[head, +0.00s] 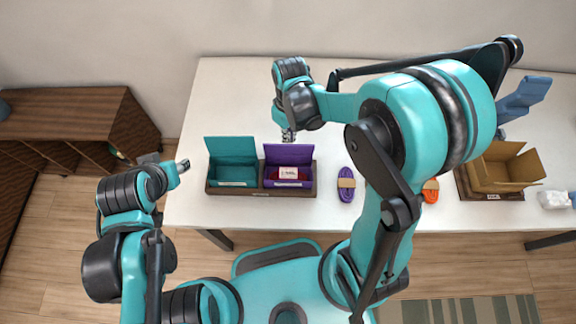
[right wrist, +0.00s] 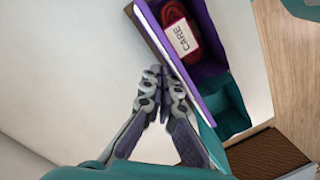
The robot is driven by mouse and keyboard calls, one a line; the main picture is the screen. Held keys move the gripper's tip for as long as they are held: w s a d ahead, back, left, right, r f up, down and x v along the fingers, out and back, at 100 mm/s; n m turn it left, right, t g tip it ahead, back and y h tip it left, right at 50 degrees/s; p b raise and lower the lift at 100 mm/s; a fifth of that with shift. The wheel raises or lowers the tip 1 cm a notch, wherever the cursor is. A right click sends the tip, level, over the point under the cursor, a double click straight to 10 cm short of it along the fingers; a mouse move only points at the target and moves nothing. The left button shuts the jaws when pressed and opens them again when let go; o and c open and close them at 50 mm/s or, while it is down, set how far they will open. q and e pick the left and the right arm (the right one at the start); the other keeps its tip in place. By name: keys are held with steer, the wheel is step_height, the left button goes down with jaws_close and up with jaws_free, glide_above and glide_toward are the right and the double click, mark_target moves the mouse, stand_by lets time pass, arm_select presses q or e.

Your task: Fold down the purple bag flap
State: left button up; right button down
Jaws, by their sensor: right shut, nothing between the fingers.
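The purple bag (head: 306,179) sits in the right half of a brown tray (head: 235,191). Its flap (head: 289,155) stands up at the back in the head view. Inside lie a red cord and a white card (head: 288,173), which reads "CARE" in the right wrist view (right wrist: 182,37). My right gripper (head: 288,138) is shut and empty, by the top edge of the upright flap. Its fingers show close beside the purple bag in the right wrist view (right wrist: 162,82); contact cannot be told. My left gripper (head: 184,165) is left of the tray, its fingers too small to read.
A teal bag (head: 233,176) with its flap (head: 231,150) up fills the tray's left half. A purple cord bundle (head: 346,187) and an orange one (head: 431,191) lie to the right. An open cardboard box (head: 505,172) stands farther right. The table behind the tray is clear.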

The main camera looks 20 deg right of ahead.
steer(key=shift+s, duration=0.2)
steer(key=shift+s+a, duration=0.2)
steer(key=shift+s, duration=0.3)
steer(key=shift+s+a, duration=0.15)
steer(key=shift+s, duration=0.3)
steer(key=shift+s+a+f, duration=0.15)
steer(key=shift+s+f, duration=0.05)
steer(key=shift+s, duration=0.3)
steer(key=shift+s+a+f, duration=0.1)
steer(key=shift+s+f, duration=0.05)
steer(key=shift+s, duration=0.35)
steer(key=shift+b, duration=0.35)
steer(key=shift+s+a+f+b, duration=0.25)
steer(key=shift+s+f+b, duration=0.3)
steer(key=shift+s+f, duration=0.25)
